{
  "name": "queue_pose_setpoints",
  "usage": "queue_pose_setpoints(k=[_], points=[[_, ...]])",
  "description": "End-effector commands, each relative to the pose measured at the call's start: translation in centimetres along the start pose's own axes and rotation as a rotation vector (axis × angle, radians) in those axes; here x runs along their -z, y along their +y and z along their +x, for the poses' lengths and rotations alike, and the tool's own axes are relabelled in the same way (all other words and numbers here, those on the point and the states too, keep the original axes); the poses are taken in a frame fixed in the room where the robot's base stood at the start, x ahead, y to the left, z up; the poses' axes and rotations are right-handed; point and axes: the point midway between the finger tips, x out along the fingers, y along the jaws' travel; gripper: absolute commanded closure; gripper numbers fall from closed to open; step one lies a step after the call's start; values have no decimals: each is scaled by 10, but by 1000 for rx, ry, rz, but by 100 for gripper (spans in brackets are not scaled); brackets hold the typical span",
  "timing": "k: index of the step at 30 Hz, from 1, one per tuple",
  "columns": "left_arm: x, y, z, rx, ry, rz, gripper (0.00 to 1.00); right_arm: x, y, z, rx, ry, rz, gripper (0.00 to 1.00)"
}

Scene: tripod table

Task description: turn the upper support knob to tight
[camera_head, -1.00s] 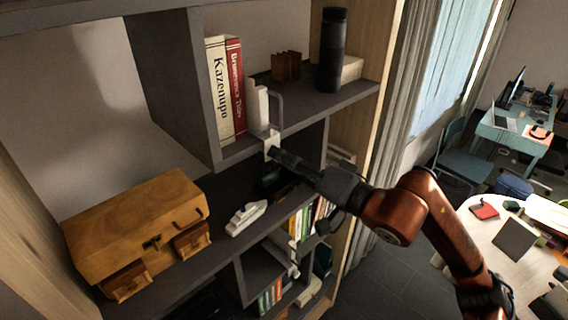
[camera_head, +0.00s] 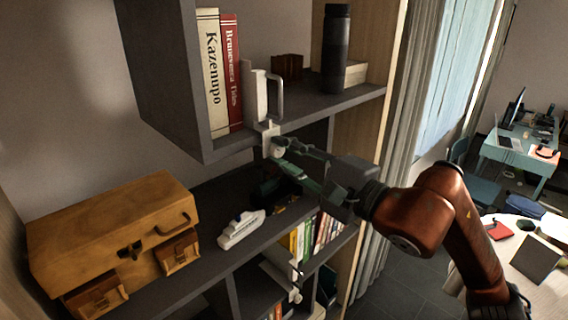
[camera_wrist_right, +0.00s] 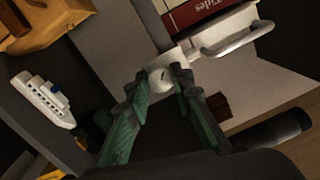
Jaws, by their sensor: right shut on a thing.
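The upper support is a white bracket (camera_head: 256,97) with a loop handle, clamped at the front edge of the upper shelf beside two books. Its small white knob (camera_head: 277,147) sits low on the clamp. My right gripper (camera_head: 277,145) is shut on the knob, reaching in from the right. In the right wrist view the knob (camera_wrist_right: 160,77) shows between the tips of the green-grey fingers (camera_wrist_right: 161,75). A mark on its face is too small to read. My left gripper is not in view.
Books (camera_head: 222,72) and a dark bottle (camera_head: 335,48) stand on the upper shelf (camera_head: 305,108). A wooden chest (camera_head: 110,235) and a white toy ship (camera_head: 241,229) are on the shelf below. A second white bracket (camera_head: 294,278) is lower down. A curtain hangs at the right.

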Motion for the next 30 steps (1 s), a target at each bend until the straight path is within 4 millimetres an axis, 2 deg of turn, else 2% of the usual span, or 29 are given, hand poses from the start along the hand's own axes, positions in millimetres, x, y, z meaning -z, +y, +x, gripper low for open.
queue_pose_setpoints(k=[1, 12, 21, 30], points=[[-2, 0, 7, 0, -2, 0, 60, 1, 3, 0, 2, 2, 44, 100], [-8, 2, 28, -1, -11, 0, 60, 0, 2, 1, 17, 19, 395, 100], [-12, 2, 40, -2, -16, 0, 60, 0, 1, 0, 29, 32, 650, 100], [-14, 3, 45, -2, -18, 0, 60, 0, 0, 0, 37, 41, 816, 100]])
